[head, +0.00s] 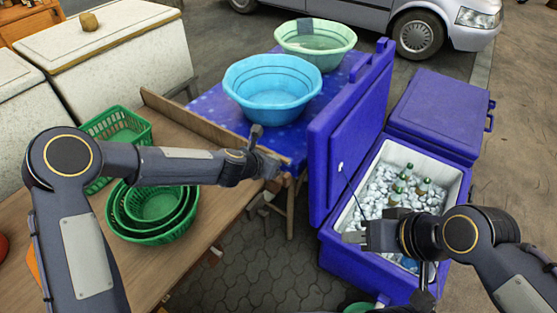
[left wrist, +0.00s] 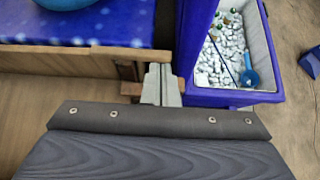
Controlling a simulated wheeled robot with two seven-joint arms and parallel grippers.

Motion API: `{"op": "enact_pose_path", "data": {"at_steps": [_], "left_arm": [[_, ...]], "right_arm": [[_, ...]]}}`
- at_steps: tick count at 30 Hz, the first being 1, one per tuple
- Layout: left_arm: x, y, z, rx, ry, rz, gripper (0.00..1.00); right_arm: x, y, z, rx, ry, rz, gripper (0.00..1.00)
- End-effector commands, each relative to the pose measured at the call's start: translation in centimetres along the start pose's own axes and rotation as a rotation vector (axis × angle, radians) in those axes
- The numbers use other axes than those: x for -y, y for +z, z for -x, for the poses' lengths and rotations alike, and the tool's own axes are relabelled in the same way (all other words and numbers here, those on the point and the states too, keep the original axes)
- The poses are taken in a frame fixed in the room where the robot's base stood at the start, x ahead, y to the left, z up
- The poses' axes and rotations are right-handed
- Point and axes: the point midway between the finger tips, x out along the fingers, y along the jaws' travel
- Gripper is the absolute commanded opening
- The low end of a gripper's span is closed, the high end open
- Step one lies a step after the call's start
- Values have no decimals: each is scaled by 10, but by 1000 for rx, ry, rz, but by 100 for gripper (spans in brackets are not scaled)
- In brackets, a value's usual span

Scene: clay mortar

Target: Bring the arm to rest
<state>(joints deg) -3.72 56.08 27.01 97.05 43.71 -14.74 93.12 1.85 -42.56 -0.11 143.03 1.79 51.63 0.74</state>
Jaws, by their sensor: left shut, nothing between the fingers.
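My left gripper (head: 272,166) is at the end of my left arm, which reaches across the wooden table from the left in the head view. It is near the table's right end, in front of the blue-covered table. In the left wrist view its fingers (left wrist: 161,84) are together with nothing between them. My right gripper (head: 352,237) is over the left rim of the open blue cooler (head: 335,245); its finger gap does not show clearly. The cooler holds ice and several green-capped bottles (head: 421,187), and also shows in the left wrist view (left wrist: 240,97).
Green baskets (head: 150,205) sit on the wooden table (head: 190,262). A blue basin (head: 272,88) and a pale green basin (head: 318,42) stand on the blue-covered table (head: 225,122). The cooler's raised lid (head: 345,130) stands right of my left gripper. Paving (head: 285,265) shows between.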

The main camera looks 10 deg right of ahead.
Motion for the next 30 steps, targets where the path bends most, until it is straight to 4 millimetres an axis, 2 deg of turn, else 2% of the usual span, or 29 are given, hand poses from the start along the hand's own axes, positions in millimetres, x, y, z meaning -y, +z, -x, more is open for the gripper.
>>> {"op": "enact_pose_path", "data": {"at_steps": [4,10,14,17,22,26,30], "left_arm": [[-1,0,17,2,2,0,0],[-1,2,24,2,0,-6,0],[-8,11,44,18,-1,-117,0],[-18,22,82,37,-2,-327,0],[-32,24,167,25,-7,-800,0],[-34,8,232,-22,-19,-1141,0],[-30,-24,298,-97,-52,-1470,0]], "right_arm": [[-1,1,-3,0,0,0,36],[-1,1,-3,0,0,0,36],[-1,1,-3,0,0,0,36],[-1,1,-3,0,0,0,36],[-1,1,-3,0,0,0,36],[-1,1,-3,0,0,0,36],[-1,1,-3,0,0,0,36]]}}
